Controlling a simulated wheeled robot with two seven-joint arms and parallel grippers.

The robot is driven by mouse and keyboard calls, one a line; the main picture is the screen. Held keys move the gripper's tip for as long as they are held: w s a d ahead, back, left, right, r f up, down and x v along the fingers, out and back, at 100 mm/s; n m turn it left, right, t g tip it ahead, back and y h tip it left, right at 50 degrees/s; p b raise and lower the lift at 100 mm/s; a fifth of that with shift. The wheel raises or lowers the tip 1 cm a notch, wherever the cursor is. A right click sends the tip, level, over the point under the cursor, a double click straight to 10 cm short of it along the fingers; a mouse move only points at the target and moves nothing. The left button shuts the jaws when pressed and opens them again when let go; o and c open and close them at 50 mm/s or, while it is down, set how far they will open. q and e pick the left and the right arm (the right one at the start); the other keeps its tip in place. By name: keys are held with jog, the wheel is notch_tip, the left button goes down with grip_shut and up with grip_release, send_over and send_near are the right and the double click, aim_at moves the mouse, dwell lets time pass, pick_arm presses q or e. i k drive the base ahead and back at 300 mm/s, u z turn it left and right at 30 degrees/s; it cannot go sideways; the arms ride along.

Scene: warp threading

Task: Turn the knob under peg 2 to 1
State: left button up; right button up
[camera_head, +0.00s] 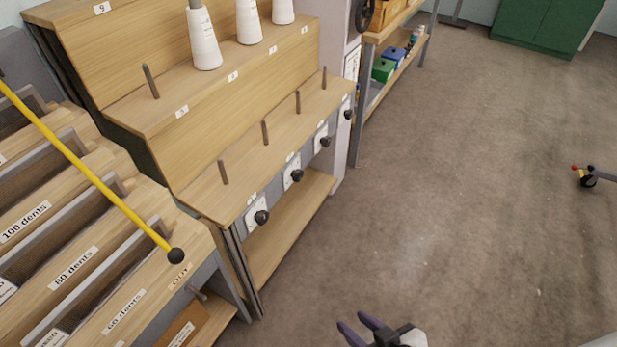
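A stepped wooden rack has a row of grey pegs on its lowest step. The second peg from the left (264,132) stands bare, and a black round knob (296,175) sits on a white plate on the front face below it. The number labels along this step are too small to read, and so is the knob's setting. My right gripper (352,320) is at the bottom edge, its purple fingers apart and empty. It is well below and to the right of the knobs, touching none of them. My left gripper is not in view.
Other black knobs flank it, one at left (261,217) and two at right. White cones (203,40) stand on the step above. A yellow rod with a black ball end (176,256) crosses the dents rack at left. The floor (450,180) at right is mostly clear.

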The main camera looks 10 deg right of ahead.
aim_at(296, 175)
jog(key=z, duration=1.7)
jog(key=i, duration=3.4)
jog(key=u, duration=3.4)
